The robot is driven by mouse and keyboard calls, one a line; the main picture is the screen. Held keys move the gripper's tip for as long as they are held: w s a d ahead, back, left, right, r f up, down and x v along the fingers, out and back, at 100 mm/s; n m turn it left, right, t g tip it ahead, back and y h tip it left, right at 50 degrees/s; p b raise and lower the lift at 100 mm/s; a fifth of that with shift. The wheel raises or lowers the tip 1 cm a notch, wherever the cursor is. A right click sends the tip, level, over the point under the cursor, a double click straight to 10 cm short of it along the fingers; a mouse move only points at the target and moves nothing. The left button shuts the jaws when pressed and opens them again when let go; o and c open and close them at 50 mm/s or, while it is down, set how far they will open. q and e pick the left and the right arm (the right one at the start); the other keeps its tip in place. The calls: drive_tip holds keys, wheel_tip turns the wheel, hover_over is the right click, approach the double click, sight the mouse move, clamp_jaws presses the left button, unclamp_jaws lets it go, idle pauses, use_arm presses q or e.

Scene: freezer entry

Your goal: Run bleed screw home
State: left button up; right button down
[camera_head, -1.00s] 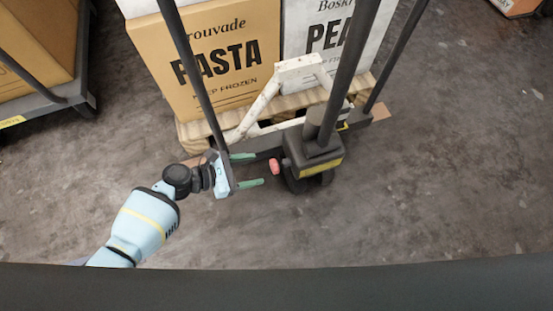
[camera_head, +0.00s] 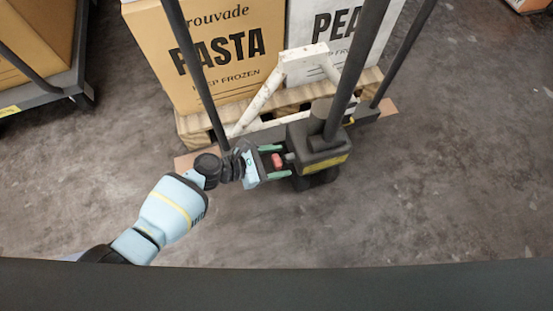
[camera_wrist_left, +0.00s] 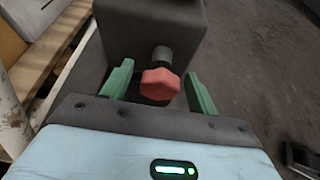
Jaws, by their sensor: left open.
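The bleed screw has a red knob (camera_head: 277,160) on a dark stem at the left side of the dark pump block (camera_head: 318,148) of a pallet jack. My left gripper (camera_head: 271,162) is open, with its green fingers on either side of the red knob. In the left wrist view the knob (camera_wrist_left: 160,84) sits between the two green fingers (camera_wrist_left: 158,88), with a gap to each. The stem runs from the knob into the block's face (camera_wrist_left: 150,30). My right gripper is not in view.
A pallet (camera_head: 192,128) carries a brown pasta box (camera_head: 215,60) and a white box (camera_head: 310,60) behind the block. A white frame (camera_head: 262,98) and dark upright bars (camera_head: 190,65) stand close to my left gripper. A cart (camera_head: 60,90) is at left. The front floor is clear.

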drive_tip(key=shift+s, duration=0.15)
use_arm(q)
drive_tip(key=shift+c, duration=1.2)
drive_tip(key=c, duration=0.8)
drive_tip(key=shift+o, duration=0.2)
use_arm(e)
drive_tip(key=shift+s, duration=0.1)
